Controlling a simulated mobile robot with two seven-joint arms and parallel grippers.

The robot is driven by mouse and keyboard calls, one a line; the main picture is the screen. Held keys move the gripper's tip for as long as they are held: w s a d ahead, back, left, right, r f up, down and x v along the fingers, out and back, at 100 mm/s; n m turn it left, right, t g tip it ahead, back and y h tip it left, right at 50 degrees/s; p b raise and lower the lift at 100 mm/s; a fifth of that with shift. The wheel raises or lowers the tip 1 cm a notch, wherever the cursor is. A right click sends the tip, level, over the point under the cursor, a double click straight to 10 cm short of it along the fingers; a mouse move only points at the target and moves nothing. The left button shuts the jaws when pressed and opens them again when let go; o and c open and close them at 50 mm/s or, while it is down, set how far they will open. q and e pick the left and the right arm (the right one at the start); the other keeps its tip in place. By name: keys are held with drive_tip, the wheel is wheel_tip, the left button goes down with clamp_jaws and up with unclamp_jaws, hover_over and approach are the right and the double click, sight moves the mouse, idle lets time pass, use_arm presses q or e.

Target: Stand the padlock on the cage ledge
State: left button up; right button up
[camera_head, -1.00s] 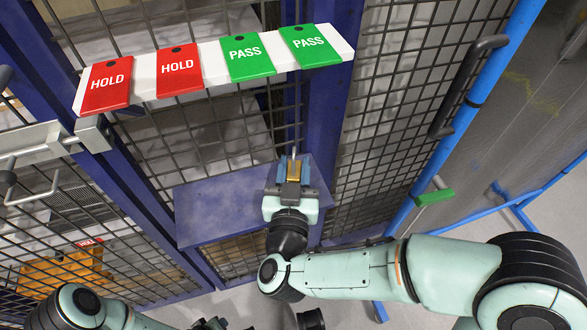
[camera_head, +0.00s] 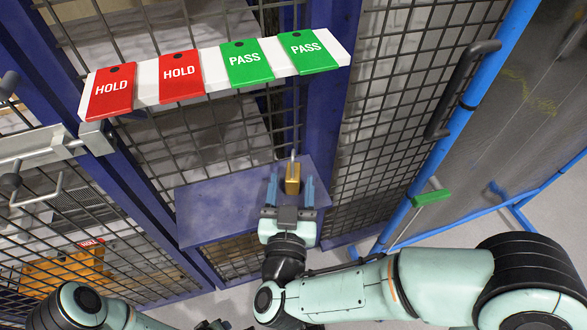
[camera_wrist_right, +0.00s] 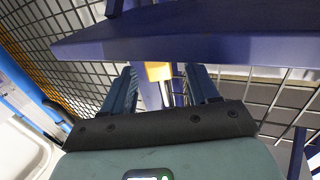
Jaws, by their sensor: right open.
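The brass padlock (camera_head: 292,179) stands upright at the right part of the blue cage ledge (camera_head: 225,205), its shackle pointing up. It also shows in the right wrist view (camera_wrist_right: 158,71), against the ledge (camera_wrist_right: 215,38). My right gripper (camera_head: 290,188) is open. Its fingers lie either side of the padlock with a gap on both sides, and its palm is drawn back toward the ledge's front edge. In the right wrist view its fingers (camera_wrist_right: 161,88) are wide apart. My left arm is at the bottom left; its gripper is too cut off to read.
A white strip (camera_head: 209,82) with red HOLD tags (camera_head: 111,92) and green PASS tags (camera_head: 246,62) runs above the ledge. Wire mesh (camera_head: 385,120) and blue posts stand behind. A blue frame with a dark handle (camera_head: 455,90) is at right. The ledge's left part is bare.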

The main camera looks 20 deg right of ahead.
use_arm(q)
drive_tip(key=shift+s+d+r, duration=0.15)
drive_tip(key=shift+s+r, duration=0.05)
drive_tip(key=shift+s, duration=0.05)
use_arm(e)
drive_tip(key=v, duration=0.7)
drive_tip(key=shift+s, duration=0.4)
use_arm(q)
drive_tip(key=shift+s, duration=0.1)
use_arm(e)
drive_tip(key=shift+a, duration=0.1)
